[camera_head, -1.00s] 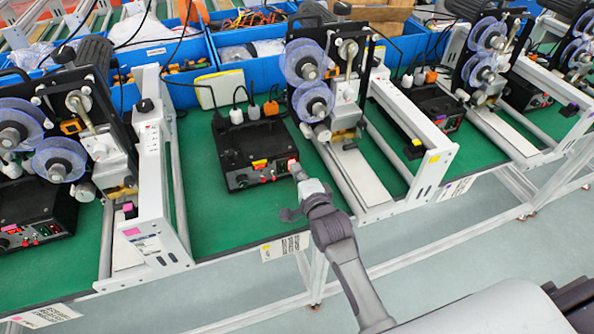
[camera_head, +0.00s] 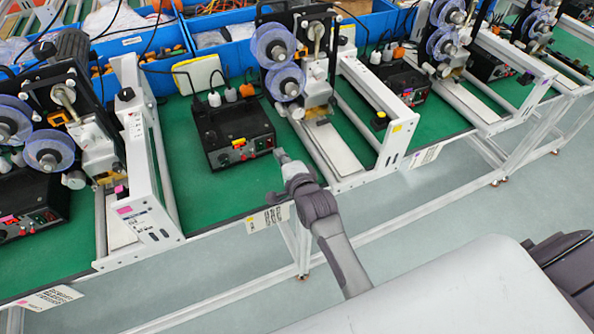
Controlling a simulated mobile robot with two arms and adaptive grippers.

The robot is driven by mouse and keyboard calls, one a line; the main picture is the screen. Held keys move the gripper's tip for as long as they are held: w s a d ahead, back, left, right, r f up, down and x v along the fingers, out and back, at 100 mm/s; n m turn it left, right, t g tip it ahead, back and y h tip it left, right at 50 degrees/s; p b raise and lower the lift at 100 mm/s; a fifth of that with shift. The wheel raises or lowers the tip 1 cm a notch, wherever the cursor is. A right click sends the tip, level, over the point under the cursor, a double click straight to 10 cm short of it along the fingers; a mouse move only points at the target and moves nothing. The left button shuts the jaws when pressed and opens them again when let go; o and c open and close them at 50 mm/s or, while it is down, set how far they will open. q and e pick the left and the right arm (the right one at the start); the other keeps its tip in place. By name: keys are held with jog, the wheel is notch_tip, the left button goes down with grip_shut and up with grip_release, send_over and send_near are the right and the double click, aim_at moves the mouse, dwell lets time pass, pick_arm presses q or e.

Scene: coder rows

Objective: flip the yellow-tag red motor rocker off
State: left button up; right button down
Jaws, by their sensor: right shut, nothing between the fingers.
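The black control box (camera_head: 236,133) stands on the green bench top at the middle left, with a yellow tag (camera_head: 239,142) on its front panel. Small red controls show on that panel, with one red rocker (camera_head: 262,144) at its right end. Whether the rocker is on or off is too small to tell. My right gripper (camera_head: 280,156) is shut and empty, just in front and to the right of the box's right front corner, apart from the panel. My left gripper is not in view.
A white rail frame with blue spools (camera_head: 281,65) stands right of the box. Another white frame (camera_head: 145,170) with a pink tag stands to its left. Blue bins (camera_head: 158,70) line the back. Green bench top in front of the box is free.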

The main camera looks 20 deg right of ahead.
jog(key=shift+r+v, duration=0.2)
jog(key=shift+v, duration=0.85)
jog(key=shift+s+r, duration=0.15)
jog(key=shift+s, duration=0.2)
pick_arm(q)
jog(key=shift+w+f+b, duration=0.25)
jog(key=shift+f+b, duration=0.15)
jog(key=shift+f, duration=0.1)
pick_arm(e)
jog(key=shift+s+d+r, duration=0.1)
jog(key=shift+s+r, duration=0.35)
jog(key=shift+s, duration=0.35)
jog(key=shift+s+r, duration=0.45)
jog(key=shift+s, duration=0.35)
jog(key=shift+s+d+r, duration=0.1)
jog(key=shift+s+r, duration=0.35)
jog(key=shift+s, duration=0.35)
jog(key=shift+f, duration=0.1)
